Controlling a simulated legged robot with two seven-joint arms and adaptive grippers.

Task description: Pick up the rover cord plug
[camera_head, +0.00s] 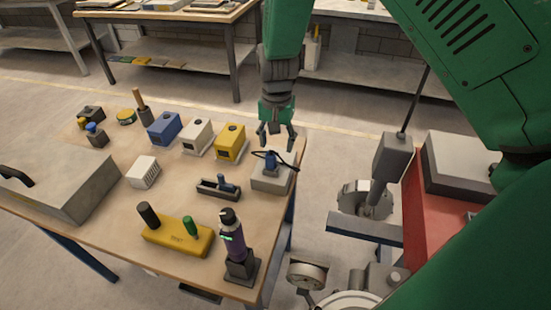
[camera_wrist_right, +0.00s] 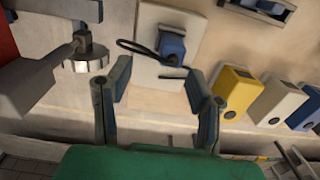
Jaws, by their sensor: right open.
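The rover cord plug looks to be the blue plug (camera_head: 271,161) with a black cord loop, on the light grey block (camera_head: 265,182) at the table's right edge. In the right wrist view the blue plug (camera_wrist_right: 172,47) sits on the pale block (camera_wrist_right: 150,75), with the dark loop to its left. My right gripper (camera_head: 276,138) is open and empty, its fingers pointing down just above and behind the plug. In the right wrist view its two fingers (camera_wrist_right: 158,85) are spread apart, with the plug beyond their tips. My left gripper is not in view.
Blue (camera_head: 163,128), white (camera_head: 197,137) and yellow (camera_head: 230,142) boxes stand left of the plug. A dark tray (camera_head: 218,190) and a purple-and-black bottle (camera_head: 232,240) stand nearer. Red equipment (camera_head: 418,195) with a metal disc (camera_head: 355,196) is to the right, across a gap.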

